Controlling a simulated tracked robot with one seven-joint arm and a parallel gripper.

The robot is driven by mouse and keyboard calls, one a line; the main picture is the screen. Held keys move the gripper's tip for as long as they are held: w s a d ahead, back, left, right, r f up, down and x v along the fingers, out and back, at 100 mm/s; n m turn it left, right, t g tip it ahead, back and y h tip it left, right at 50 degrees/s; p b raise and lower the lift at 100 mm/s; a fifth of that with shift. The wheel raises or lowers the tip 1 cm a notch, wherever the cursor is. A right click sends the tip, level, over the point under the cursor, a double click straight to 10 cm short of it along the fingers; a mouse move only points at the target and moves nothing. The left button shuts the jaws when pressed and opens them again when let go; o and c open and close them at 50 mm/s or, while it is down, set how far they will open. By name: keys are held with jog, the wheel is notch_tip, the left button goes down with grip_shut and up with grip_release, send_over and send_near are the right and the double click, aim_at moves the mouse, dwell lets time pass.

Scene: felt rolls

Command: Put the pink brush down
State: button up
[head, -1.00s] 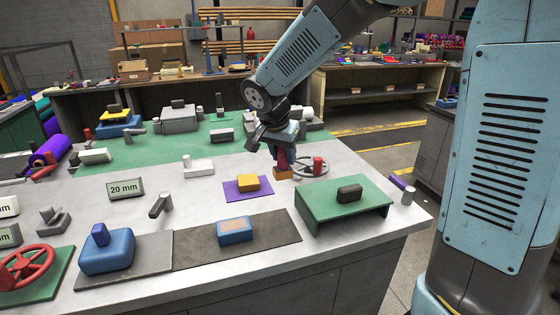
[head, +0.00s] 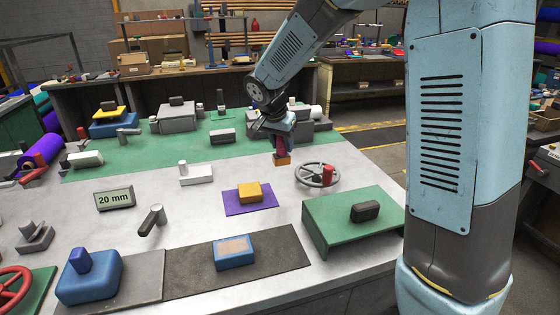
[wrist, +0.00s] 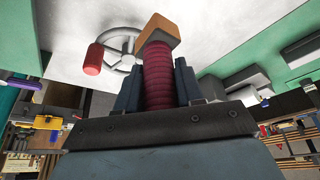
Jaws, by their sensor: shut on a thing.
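My gripper (head: 280,138) is shut on the pink brush (head: 282,158), with the tan block end of the brush pointing down. In the wrist view, the two fingers of my gripper (wrist: 158,88) close on both sides of the ribbed dark pink handle of the brush (wrist: 158,72); its tan block shows beyond them. The brush is over the white table (head: 120,235), near the edge of the green mat (head: 165,152). I cannot tell how far its block is above the table.
A grey handwheel with a red knob (head: 317,175) stands just right of the brush. A yellow block (head: 249,192) lies on a purple mat in front. A green raised stand (head: 335,222) bears a dark block. Bare white table lies around the handwheel.

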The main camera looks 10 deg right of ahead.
jog(key=w+f, duration=0.7)
jog(key=w, duration=0.1)
jog(key=shift+f, duration=0.35)
notch_tip(320, 180, down, 3)
jog(key=shift+r, duration=0.15)
jog(key=shift+s, duration=0.1)
jog(key=o, duration=1)
jog(key=shift+o, duration=0.2)
